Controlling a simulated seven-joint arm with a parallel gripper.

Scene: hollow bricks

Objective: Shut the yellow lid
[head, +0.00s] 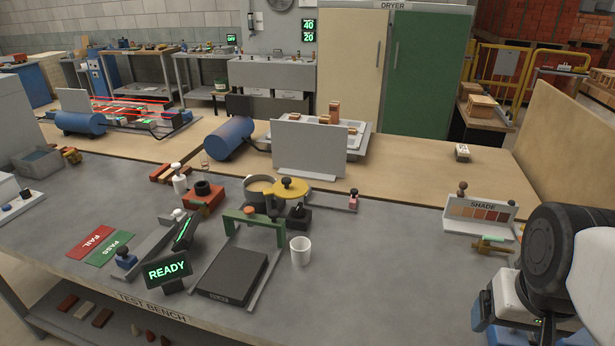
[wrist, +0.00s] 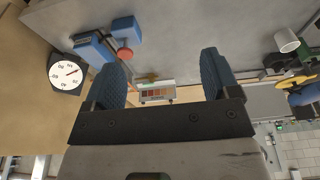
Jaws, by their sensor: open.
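The yellow lid (head: 291,187) is a flat disc with a dark knob, on the bench's middle in the head view. It sits to the right of a round pot (head: 258,190), whose pale tan inside shows, so the pot is at least partly uncovered. A yellow piece, likely the lid (wrist: 296,82), shows at the right edge of the wrist view. My gripper (wrist: 160,62) is open with nothing between its two blue fingers. It is far to the right of the lid; in the head view its fingers cannot be made out clearly beside my arm.
A white cup (head: 300,251) and a green-barred fixture (head: 253,224) stand in front of the lid. An upright grey panel (head: 309,149) is behind it. A shade board (head: 480,211) stands at right. The bench between cup and shade board is largely clear. A dial (wrist: 68,73) shows at left.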

